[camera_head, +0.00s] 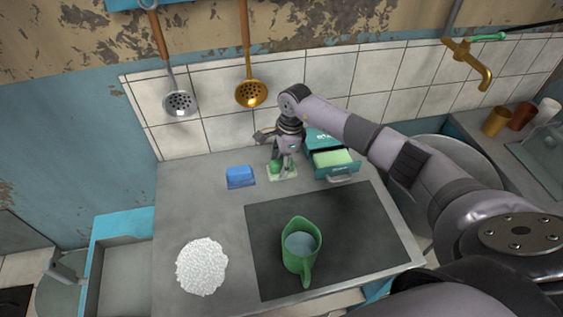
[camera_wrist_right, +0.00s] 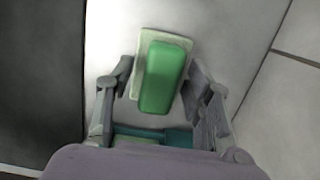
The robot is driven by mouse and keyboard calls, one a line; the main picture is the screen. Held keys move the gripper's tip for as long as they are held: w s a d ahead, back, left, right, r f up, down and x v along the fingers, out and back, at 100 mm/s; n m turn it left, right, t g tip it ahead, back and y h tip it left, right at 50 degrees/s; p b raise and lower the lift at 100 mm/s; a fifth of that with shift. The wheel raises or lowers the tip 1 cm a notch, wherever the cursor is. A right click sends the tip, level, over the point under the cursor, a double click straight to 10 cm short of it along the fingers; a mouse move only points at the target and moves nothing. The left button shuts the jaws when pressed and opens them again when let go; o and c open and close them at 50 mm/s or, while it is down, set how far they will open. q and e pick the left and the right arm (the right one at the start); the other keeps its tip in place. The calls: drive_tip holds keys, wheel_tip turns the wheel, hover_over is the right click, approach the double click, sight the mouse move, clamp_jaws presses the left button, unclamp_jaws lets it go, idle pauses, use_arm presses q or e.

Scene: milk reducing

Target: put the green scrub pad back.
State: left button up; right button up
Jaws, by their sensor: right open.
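The green scrub pad (camera_wrist_right: 165,78) lies on a pale green dish (camera_wrist_right: 141,45) on the counter, as the right wrist view shows. In the head view the dish (camera_head: 291,176) is partly hidden by my gripper. My right gripper (camera_head: 282,167) points down over the pad. Its fingers (camera_wrist_right: 160,75) are open, one on each side of the pad; I cannot tell whether they touch it. My left gripper is in neither view.
A teal box (camera_head: 340,172) with an open drawer stands close on the right, pale green inside. A blue sponge (camera_head: 240,175) lies on the left. A green jug (camera_head: 299,262) stands on the dark panel (camera_head: 350,225). A white round textured thing (camera_head: 202,266) lies front left.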

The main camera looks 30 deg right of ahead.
drive_tip(key=shift+r+p, duration=0.25)
drive_tip(key=shift+p, duration=0.05)
drive_tip(key=shift+w+d+r+b, duration=0.1)
drive_tip(key=shift+r+b, duration=0.25)
wheel_tip(320, 180, up, 11)
drive_tip(key=d+b, duration=0.1)
drive_tip(key=b, duration=0.1)
drive_tip(key=shift+s+d, duration=0.3)
